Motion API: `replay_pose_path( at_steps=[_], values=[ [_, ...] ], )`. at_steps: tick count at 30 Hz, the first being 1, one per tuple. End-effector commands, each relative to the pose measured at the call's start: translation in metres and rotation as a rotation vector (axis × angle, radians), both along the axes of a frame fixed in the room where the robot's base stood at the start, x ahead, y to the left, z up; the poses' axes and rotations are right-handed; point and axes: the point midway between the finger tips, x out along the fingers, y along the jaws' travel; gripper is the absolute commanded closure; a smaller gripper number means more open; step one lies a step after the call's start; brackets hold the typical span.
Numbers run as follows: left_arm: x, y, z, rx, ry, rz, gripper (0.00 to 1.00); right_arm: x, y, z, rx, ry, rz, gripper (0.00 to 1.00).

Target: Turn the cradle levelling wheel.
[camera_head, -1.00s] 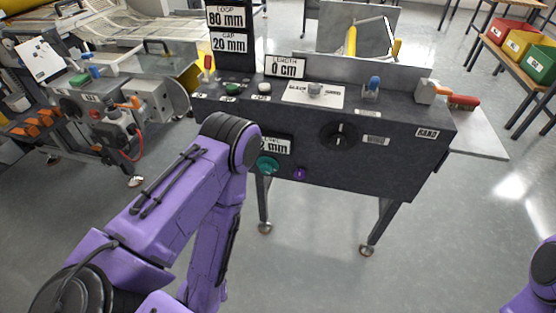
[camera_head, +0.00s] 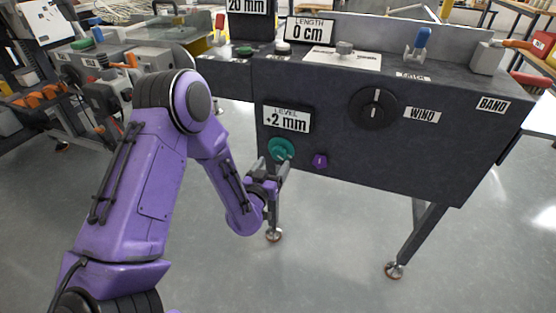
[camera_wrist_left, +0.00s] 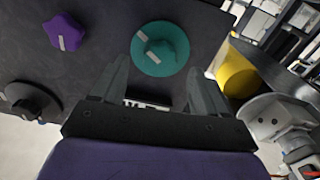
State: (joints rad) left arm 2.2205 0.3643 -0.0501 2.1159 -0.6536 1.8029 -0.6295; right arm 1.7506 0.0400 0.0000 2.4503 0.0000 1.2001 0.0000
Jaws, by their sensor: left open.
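The teal levelling wheel (camera_head: 281,149) sits on the front of the dark machine, just below a LEVEL sign (camera_head: 287,119) that reads 2 mm; the mark before the 2 is hard to make out. My left gripper (camera_head: 272,174) is open and empty, just below the wheel and in front of the panel. In the left wrist view the teal wheel (camera_wrist_left: 160,49) lies ahead, roughly centred between the spread fingers (camera_wrist_left: 160,75). I see no contact between fingers and wheel. My right gripper is out of view.
A purple knob (camera_head: 320,161) sits close to the right of the teal wheel. A large black WIND knob (camera_head: 374,108) is farther right. The machine's top carries buttons and a blue-handled lever (camera_head: 419,43). The floor below the panel is clear between the legs (camera_head: 420,235).

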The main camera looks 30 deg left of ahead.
Motion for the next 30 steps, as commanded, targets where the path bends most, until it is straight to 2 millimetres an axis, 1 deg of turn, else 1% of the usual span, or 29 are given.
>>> replay_pose_path(
  at_steps=[1, 3, 6, 8, 12, 18, 20, 21, 23, 30],
  values=[
    [0.011, 0.004, -0.001, -0.002, -0.003, 0.004, 0.26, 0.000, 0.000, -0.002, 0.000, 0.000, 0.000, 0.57],
    [0.025, 0.007, -0.001, -0.003, -0.002, 0.003, 0.26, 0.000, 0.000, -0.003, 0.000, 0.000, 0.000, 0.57],
    [0.041, 0.011, -0.001, -0.002, -0.001, 0.003, 0.26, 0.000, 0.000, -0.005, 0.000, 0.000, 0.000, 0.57],
    [0.048, 0.012, -0.001, -0.001, 0.001, 0.002, 0.26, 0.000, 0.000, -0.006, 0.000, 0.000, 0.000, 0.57],
    [0.054, 0.014, -0.001, -0.002, 0.003, 0.003, 0.26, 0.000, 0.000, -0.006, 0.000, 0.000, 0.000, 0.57],
    [0.054, 0.014, -0.001, -0.002, 0.003, 0.002, 0.26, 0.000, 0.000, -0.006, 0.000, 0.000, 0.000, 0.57],
    [0.054, 0.014, -0.001, -0.002, 0.003, 0.002, 0.46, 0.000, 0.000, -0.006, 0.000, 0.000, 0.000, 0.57],
    [0.054, 0.014, -0.001, -0.002, 0.004, 0.002, 0.59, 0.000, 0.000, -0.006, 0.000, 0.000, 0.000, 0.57],
    [0.054, 0.014, -0.001, -0.002, 0.004, 0.002, 0.78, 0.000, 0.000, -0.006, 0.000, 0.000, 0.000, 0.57],
    [0.054, 0.013, -0.001, -0.013, 0.001, 0.002, 0.78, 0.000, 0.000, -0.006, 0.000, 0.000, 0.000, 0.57]
  ],
)
